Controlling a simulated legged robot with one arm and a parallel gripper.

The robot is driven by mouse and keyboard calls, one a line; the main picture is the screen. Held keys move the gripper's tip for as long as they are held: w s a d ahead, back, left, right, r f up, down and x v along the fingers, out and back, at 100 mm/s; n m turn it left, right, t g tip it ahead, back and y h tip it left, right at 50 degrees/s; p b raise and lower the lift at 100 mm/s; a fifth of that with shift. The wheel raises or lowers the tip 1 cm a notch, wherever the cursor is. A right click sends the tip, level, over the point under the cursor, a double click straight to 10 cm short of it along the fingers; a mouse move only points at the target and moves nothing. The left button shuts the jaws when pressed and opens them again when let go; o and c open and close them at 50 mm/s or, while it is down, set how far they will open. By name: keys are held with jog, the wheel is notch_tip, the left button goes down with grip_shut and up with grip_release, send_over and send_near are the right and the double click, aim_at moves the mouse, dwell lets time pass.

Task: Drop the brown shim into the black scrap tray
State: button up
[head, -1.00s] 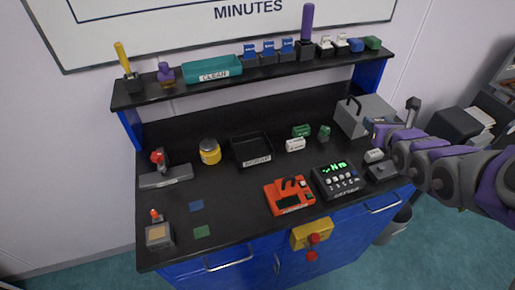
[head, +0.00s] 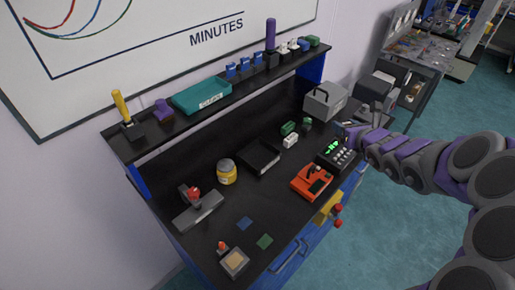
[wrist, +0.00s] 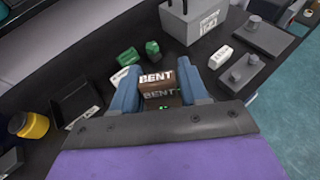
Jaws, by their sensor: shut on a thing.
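The brown shim (wrist: 158,87), with "BENT" in white letters, is between the blue-grey fingers of my gripper (wrist: 160,80) in the wrist view. The fingers are shut on it from both sides. In the head view my gripper (head: 346,130) is small, over the right end of the bench by the grey box, and the shim cannot be made out clearly. The black scrap tray (head: 273,168) is at mid-bench, left of my gripper. It also shows at the left of the wrist view (wrist: 90,114), apart from the shim, and looks empty.
Green and white blocks (head: 290,141) stand between the tray and my gripper. A yellow jar (head: 227,174) is left of the tray. A red device (head: 311,183) and a black keypad box (head: 338,155) are at the front right. A grey handled box (head: 325,102) stands behind.

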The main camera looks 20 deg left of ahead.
jog(key=s+a+n+g+y+p, duration=0.1)
jog(key=a+n+g+y+p, duration=0.2)
jog(key=a, duration=1)
jog(key=shift+a+n+p, duration=0.4)
jog(key=shift+p, duration=0.7)
jog(key=s+a+n+g+p, duration=0.1)
jog(key=a, duration=0.2)
jog(key=s+a+f+n+g+y+p, duration=0.1)
jog(key=s+a, duration=0.1)
jog(key=a, duration=0.1)
jog(key=s+a+y+p, duration=0.1)
jog(key=a, duration=0.2)
jog(key=shift+s+a+f+n+g, duration=0.2)
jog(key=shift+s+a+n+g, duration=0.05)
jog(key=shift+n+g, duration=0.15)
jog(key=f+b, duration=0.1)
jog(key=f, duration=0.3)
jog(key=f+b, duration=0.1)
jog(key=f, duration=0.1)
jog(key=shift+s+a+b, duration=0.2)
jog(key=shift+a+b, duration=0.1)
jog(key=shift+a, duration=0.05)
jog(key=shift+a+f, duration=0.15)
jog(key=shift+f, duration=0.1)
jog(key=shift+a, duration=0.1)
